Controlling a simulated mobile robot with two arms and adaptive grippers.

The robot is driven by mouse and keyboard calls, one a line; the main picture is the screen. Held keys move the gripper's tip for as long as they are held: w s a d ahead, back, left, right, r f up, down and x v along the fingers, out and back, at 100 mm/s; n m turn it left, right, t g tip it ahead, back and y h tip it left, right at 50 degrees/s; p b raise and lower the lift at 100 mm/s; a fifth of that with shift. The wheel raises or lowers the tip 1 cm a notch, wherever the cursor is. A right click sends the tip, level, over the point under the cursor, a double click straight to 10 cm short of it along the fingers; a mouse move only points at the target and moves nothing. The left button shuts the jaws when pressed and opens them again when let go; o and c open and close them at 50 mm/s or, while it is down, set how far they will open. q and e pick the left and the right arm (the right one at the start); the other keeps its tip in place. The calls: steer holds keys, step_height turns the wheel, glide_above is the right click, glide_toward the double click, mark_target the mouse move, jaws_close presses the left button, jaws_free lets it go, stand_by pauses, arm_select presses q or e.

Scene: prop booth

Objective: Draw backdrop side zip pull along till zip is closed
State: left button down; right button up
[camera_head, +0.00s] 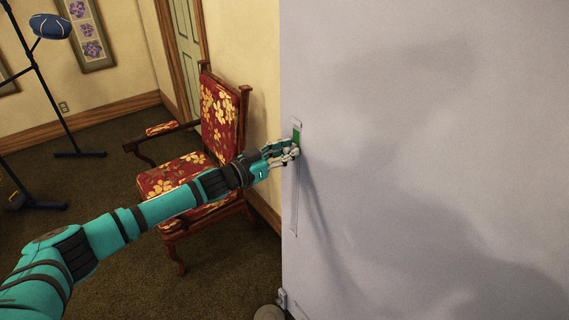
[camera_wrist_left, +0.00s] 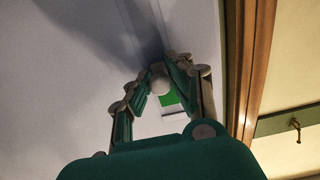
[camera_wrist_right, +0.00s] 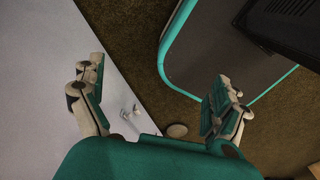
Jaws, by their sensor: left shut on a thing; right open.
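The backdrop (camera_head: 430,130) is a large pale lavender panel filling the right of the head view. A narrow upright zip track (camera_head: 294,205) runs near its left edge, with a green patch (camera_head: 297,135) close to its top end. My left gripper (camera_head: 291,151) is at the track just below the green patch, shut on a pale round knob, the zip pull (camera_wrist_left: 159,83). In the head view the fingers hide the pull. The left wrist view also shows the green patch (camera_wrist_left: 169,98) close beside the pull. My right gripper (camera_wrist_right: 155,95) is open and empty, out of the head view.
A red floral armchair (camera_head: 183,178) stands behind my left forearm. A dark stand with a blue cap (camera_head: 50,26) is at far left. A small metal fitting (camera_head: 282,298) and a round foot (camera_head: 269,313) are at the backdrop's lower left corner.

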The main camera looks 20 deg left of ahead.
mark_target(296, 131)
arm_select(q)
step_height(296, 131, up, 4)
steer(key=shift+r+p, duration=0.25)
steer(key=shift+p, duration=1)
steer(key=shift+r, duration=0.2)
steer(key=c, duration=1.2)
jaws_free()
steer(key=v, duration=1.2)
arm_select(e)
steer(key=w+r, duration=0.1)
steer(key=r, duration=0.2)
steer(key=w+r, duration=0.1)
steer(key=shift+w+a+r, duration=0.2)
steer(key=shift+w, duration=0.1)
arm_select(q)
steer(key=shift+a, duration=0.1)
